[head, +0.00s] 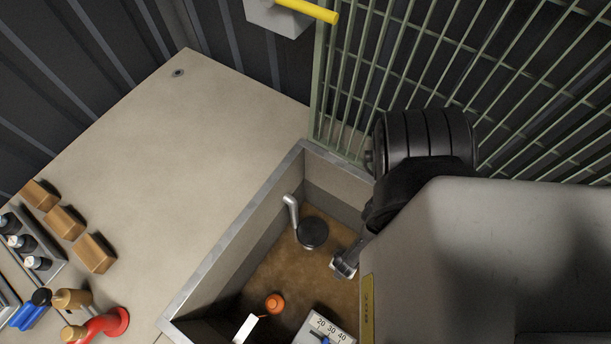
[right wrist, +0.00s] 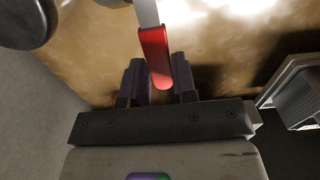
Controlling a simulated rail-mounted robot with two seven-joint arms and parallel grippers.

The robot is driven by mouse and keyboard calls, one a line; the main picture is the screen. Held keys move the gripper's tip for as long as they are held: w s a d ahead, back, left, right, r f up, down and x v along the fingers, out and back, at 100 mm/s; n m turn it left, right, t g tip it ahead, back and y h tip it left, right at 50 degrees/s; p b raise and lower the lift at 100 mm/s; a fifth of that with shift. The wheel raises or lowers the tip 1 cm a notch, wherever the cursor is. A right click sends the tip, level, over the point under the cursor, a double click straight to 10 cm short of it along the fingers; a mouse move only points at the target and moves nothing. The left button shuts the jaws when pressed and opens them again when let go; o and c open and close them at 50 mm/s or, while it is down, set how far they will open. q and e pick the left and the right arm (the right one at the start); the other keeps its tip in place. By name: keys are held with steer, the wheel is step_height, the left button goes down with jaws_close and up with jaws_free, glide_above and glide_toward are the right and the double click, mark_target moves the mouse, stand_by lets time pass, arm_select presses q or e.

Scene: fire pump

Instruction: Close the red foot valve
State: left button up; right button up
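In the right wrist view a lever with a red grip (right wrist: 155,58) and a silver upper part points down towards my right gripper (right wrist: 160,85). The two dark fingers stand apart, one on each side of the lever's red end. A gap shows between the fingers, so the gripper looks open; I cannot tell whether a finger touches the lever. In the head view my right arm reaches over the sunken pit (head: 218,262) and hides much of its right side. The red lever cannot be made out there. My left gripper is not in view.
A black disc (head: 312,232) with a bent grey handle and an orange ball (head: 275,303) are in the pit. A numbered gauge (head: 327,329) is near the front. A green grating (head: 430,70) stands behind. Wooden blocks (head: 66,222) and a red fitting (head: 108,323) lie left.

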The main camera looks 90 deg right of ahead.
steer(key=o, duration=0.4)
steer(key=shift+r+p, duration=0.45)
arm_select(q)
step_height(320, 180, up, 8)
steer(key=p, duration=0.7)
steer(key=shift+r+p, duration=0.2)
steer(key=shift+p, duration=0.1)
arm_select(e)
step_height(320, 180, up, 13)
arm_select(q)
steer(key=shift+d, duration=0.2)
arm_select(e)
steer(key=shift+f, duration=0.1)
